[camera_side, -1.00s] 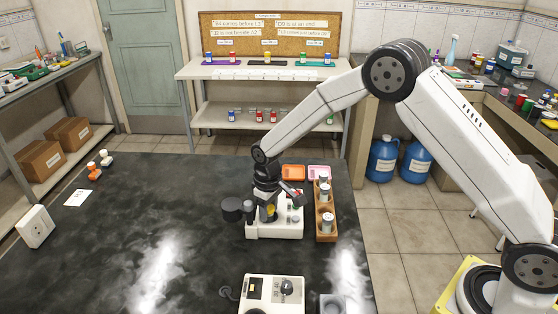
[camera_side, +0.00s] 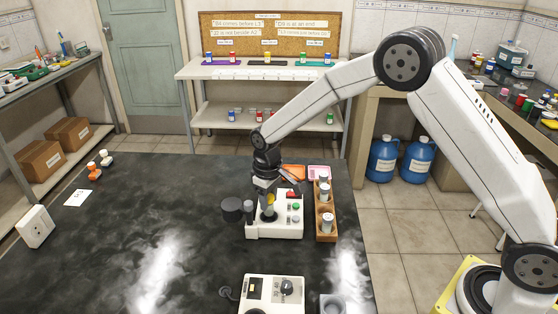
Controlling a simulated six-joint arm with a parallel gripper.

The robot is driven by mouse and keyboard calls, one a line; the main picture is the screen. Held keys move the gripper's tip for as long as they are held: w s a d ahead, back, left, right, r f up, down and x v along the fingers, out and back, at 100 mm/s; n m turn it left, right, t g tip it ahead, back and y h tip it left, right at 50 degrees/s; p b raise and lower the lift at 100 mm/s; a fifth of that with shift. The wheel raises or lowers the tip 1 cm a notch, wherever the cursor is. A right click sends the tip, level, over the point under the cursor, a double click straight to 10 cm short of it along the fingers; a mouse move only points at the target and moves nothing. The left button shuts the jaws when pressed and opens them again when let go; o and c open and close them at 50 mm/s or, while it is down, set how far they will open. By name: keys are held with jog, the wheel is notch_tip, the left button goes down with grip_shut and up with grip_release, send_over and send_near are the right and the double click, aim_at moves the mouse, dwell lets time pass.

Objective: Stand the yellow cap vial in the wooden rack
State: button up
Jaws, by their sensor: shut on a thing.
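My gripper (camera_side: 268,198) is over the left part of a white bench device (camera_side: 274,234), pointing down. It is shut on the yellow cap vial (camera_side: 270,199), of which a small patch of yellow shows between the fingers. The rest of the vial is mostly hidden, and I cannot tell whether its lower end touches the device's dark round top. The wooden rack (camera_side: 326,238) stands just right of the device.
Another white device with a dial (camera_side: 272,292) is at the front.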

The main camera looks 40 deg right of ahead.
jog(key=shift+r, duration=0.3)
jog(key=shift+r, duration=0.15)
notch_tip(320, 180, up, 7)
jog(key=shift+f, duration=0.2)
jog(key=s+d+m, duration=0.1)
jog(key=s+d, duration=0.3)
jog(key=d, duration=0.3)
jog(key=s+d+m, duration=0.2)
jog(key=s+d, duration=0.2)
jog(key=d, duration=0.3)
jog(key=shift+w+f, duration=0.15)
jog(key=shift+f, duration=1.25)
jog(key=shift+w+f, duration=0.15)
jog(key=shift+f, duration=1.2)
jog(key=shift+f, duration=0.15)
jog(key=shift+f, duration=1.9)
jog(key=shift+f, duration=1.4)
